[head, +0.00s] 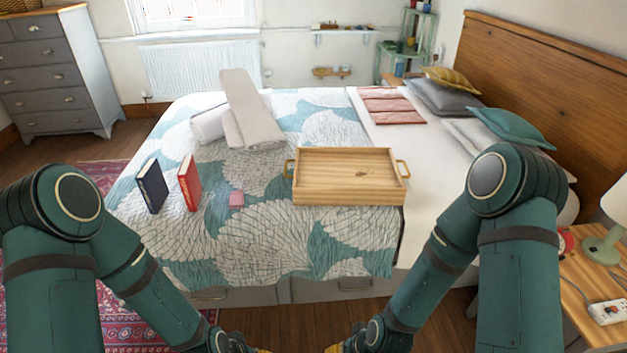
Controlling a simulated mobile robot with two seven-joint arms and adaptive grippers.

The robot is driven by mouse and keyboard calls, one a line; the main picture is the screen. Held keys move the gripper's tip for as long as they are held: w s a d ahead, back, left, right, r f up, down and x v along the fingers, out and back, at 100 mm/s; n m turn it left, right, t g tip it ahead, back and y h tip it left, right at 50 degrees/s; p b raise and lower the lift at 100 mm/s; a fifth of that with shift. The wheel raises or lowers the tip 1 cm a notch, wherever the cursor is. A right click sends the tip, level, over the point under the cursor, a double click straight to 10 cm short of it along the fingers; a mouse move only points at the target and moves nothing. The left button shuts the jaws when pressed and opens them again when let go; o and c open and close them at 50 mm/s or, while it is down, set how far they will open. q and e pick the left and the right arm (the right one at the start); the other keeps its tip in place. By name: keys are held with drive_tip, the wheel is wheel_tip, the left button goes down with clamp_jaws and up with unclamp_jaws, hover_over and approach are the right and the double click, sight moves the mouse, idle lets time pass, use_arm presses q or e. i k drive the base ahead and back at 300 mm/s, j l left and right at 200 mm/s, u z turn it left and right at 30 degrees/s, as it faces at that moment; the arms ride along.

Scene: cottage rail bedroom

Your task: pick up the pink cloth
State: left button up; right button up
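A small pink cloth (236,198) lies on the patterned bed cover (265,245), between the red book and the wooden tray. It looks like a small folded square and nothing covers it. My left gripper (260,350) and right gripper (335,349) are at the bottom edge of the head view, low in front of the bed and well apart from the cloth. Only small parts of them show, so I cannot tell whether they are open or shut.
A wooden tray (347,197) lies right of the cloth. A red book (190,183) and dark blue book (152,186) stand upright to its left. Rolled towels (245,110) and a larger salmon-pink folded textile (391,105) lie farther back. The cover in front is clear.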

sight(236, 201)
drive_tip(key=i+j+z, duration=0.8)
drive_tip(key=j, duration=0.35)
drive_tip(key=i+j+z, duration=0.25)
drive_tip(key=j, duration=0.25)
drive_tip(key=i, duration=0.05)
